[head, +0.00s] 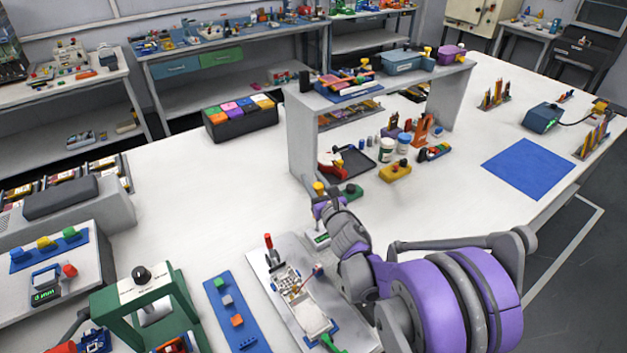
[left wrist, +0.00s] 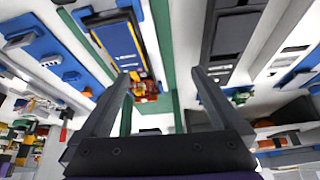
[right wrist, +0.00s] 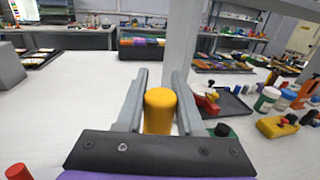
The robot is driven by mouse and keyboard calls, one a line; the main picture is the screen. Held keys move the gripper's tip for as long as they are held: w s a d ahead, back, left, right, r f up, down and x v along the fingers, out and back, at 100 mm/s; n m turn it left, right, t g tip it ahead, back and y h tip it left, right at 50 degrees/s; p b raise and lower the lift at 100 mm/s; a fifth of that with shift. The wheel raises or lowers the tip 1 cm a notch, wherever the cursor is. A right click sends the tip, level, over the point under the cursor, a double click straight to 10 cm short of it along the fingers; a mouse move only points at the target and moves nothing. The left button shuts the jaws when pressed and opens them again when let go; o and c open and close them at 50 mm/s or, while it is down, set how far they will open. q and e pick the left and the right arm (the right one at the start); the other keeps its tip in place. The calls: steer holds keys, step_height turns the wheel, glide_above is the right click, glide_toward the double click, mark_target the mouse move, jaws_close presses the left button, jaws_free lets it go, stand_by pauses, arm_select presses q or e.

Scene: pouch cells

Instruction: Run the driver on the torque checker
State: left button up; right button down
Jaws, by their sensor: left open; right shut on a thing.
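My right gripper (head: 325,207) is shut on the driver, whose yellow handle (right wrist: 160,110) stands upright between the fingers in the right wrist view. The yellow top also shows in the head view (head: 318,187). Just below that gripper, a small light block with a green display (head: 318,239) looks like the torque checker. My arm partly covers it, and I cannot tell whether the driver's tip touches it. My left gripper (left wrist: 163,76) is open and empty in the left wrist view; it does not show in the head view.
A metal plate with a cell fixture (head: 262,273) lies in front of the right gripper. A blue strip with small blocks (head: 221,310) and a green stand (head: 178,290) are to its left. A grey shelf (head: 300,140) stands behind. The table's left middle is clear.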

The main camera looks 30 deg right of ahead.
arm_select(q)
steer(key=shift+s+f, duration=0.15)
steer(key=shift+f, duration=0.05)
arm_select(e)
steer(key=shift+f, duration=0.45)
stand_by(0.9)
arm_select(q)
steer(key=shift+r, duration=0.15)
arm_select(e)
steer(key=shift+r, duration=0.1)
steer(key=shift+r+p, duration=0.3)
steer(key=shift+r, duration=0.25)
arm_select(q)
steer(key=shift+w+r+p, duration=0.3)
steer(key=shift+r+p, duration=0.15)
steer(key=shift+r, duration=0.3)
steer(key=shift+w+r+p, duration=0.25)
steer(key=shift+r+p, duration=0.2)
steer(key=shift+r, duration=0.3)
steer(key=shift+w+r+p, duration=0.3)
steer(key=shift+r+p, duration=0.15)
steer(key=shift+r, duration=0.3)
arm_select(e)
steer(key=shift+r, duration=2.9)
arm_select(q)
steer(key=shift+s, duration=0.1)
arm_select(e)
steer(key=shift+f, duration=0.1)
